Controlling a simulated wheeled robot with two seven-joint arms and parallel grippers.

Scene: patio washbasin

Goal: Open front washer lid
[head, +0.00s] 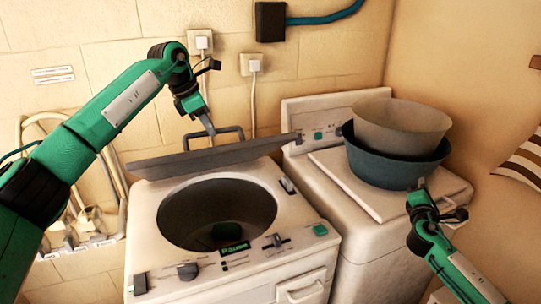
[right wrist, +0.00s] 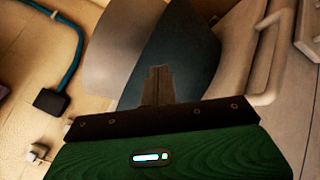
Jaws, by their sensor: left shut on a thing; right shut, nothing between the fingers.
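The front washer (head: 235,262) is white, with a dark round drum opening (head: 215,215) uncovered on top. Its grey lid (head: 170,165) is raised and tilted up at the back of the opening, with a dark handle bar on it (head: 240,130). My left gripper (head: 208,127) reaches down to the lid and is shut on its handle. My right gripper (head: 420,192) is shut and empty, at the right beside the basins. Its closed fingers also show in the right wrist view (right wrist: 158,85).
A second white washer (head: 370,245) stands behind to the right. A blue basin (head: 395,167) with a beige basin (head: 405,122) inside sits on it; both also show in the right wrist view. Wall sockets with cables (head: 200,42) are behind the lid.

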